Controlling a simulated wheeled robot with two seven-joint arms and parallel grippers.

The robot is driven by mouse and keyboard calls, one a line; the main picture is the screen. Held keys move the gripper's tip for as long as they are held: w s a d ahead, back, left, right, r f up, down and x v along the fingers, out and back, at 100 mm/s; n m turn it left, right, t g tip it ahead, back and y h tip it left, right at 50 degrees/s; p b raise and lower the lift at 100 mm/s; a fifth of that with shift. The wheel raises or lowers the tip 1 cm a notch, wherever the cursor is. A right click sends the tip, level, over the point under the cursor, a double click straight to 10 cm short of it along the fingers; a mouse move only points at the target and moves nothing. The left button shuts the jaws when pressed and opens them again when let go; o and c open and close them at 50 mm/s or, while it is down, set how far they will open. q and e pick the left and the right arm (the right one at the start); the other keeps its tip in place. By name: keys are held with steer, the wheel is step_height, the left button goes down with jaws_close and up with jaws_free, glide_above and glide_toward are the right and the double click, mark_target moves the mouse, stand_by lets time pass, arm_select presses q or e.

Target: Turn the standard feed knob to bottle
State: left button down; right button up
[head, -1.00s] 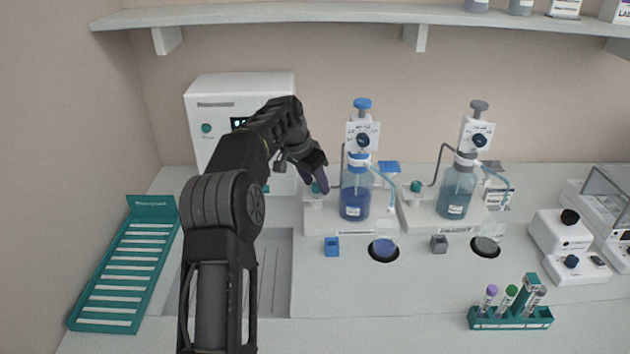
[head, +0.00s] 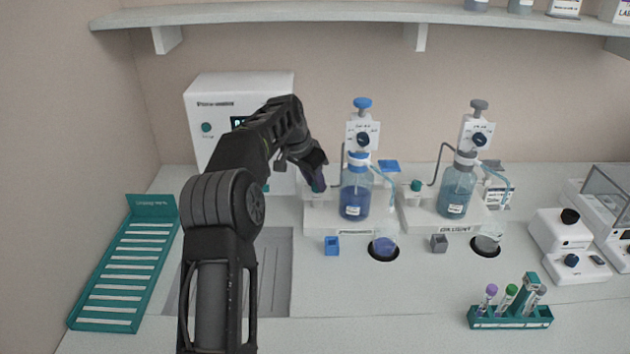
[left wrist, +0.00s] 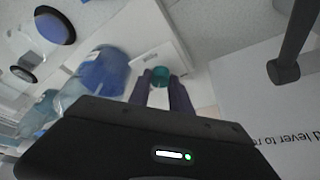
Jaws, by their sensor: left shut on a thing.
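The standard feed knob is the small teal knob (left wrist: 160,74) on the white base (head: 330,222) of the left dispenser station, beside the blue bottle (head: 355,197). In the head view it is mostly hidden by my gripper. My left gripper (head: 318,187) comes down on it from the upper left. In the left wrist view its purple fingers (left wrist: 160,84) stand on either side of the knob, shut on it. The knob's pointer and markings are too small to read. My right gripper is in neither view.
The right station, labelled diluent, has its own teal knob (head: 416,186) and bottle (head: 457,192). A white instrument (head: 217,101) stands behind my left arm. A teal rack (head: 125,265) lies at left, a tube rack (head: 510,319) at front right. The front middle bench is clear.

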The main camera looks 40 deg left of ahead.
arm_select(q)
steer(key=shift+n, duration=0.5)
steer(key=n+y, duration=0.1)
steer(key=n, duration=0.1)
steer(key=n+y, duration=0.1)
steer(key=n, duration=0.1)
steer(key=shift+d+r+b, duration=0.1)
steer(key=shift+d+b, duration=0.1)
steer(key=shift+b, duration=0.1)
steer(key=n+y, duration=0.1)
steer(key=n, duration=0.1)
steer(key=n+g+p, duration=0.1)
steer(key=n, duration=0.2)
steer(key=shift+w+y, duration=0.1)
steer(key=shift+y, duration=0.3)
steer(key=shift+n, duration=0.3)
steer(key=c, duration=1.2)
jaws_free()
